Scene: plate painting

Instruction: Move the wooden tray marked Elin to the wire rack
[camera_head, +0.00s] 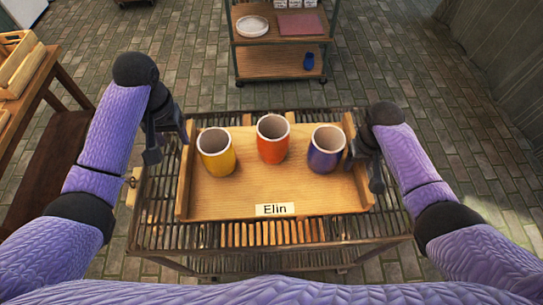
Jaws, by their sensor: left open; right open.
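The wooden tray marked Elin (230,199) lies on a slatted rack (160,200) in front of me. Its name label (275,209) faces me at the near edge. A yellow cup (217,156), an orange cup (272,143) and a purple-blue cup (325,153) stand upright on the tray. My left gripper (168,140) is open at the tray's left end. My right gripper (366,163) is open at the tray's right end, close to its raised side. I cannot tell whether either gripper touches the tray.
A wheeled shelf (283,62) stands beyond the rack, holding a white plate (252,27), a reddish board (302,24) and a small blue item (308,62). A wooden table (35,95) with wooden boxes (18,62) is at the left. Brick floor (420,60) lies open at the right.

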